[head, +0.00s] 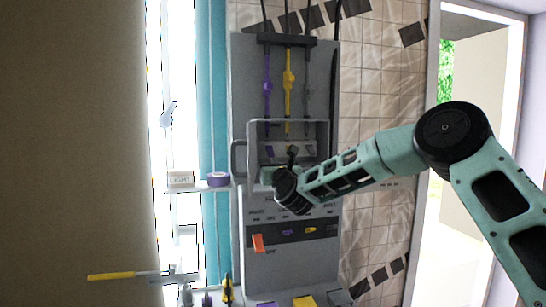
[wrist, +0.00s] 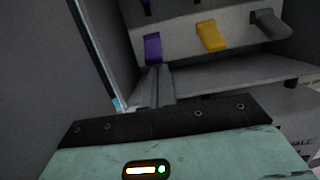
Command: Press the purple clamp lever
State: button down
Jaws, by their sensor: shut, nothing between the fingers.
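The purple clamp lever (wrist: 152,48) sticks out of a grey panel inside a box, leftmost in a row in the wrist view. A yellow lever (wrist: 210,36) and a grey lever (wrist: 269,23) are to its right. My gripper (wrist: 159,72) is shut and empty. Its fingertips are right at the lower end of the purple lever; I cannot tell whether they touch it. In the head view my gripper is at the open-fronted box (head: 323,138), and its fingertips are too small to make out.
A grey wall (wrist: 50,70) stands close on the left in the wrist view. A grey ledge (wrist: 240,75) runs below the levers. In the head view, a purple tape roll (head: 218,180) and a white box (head: 181,178) sit on a shelf left of the panel. An orange handle (head: 258,243) is lower down.

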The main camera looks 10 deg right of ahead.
jog(key=shift+w, duration=0.5)
jog(key=shift+r, duration=0.2)
jog(key=shift+s+r+g+p, duration=0.1)
jog(key=shift+s+g+p, duration=0.05)
jog(key=shift+g+p, duration=0.3)
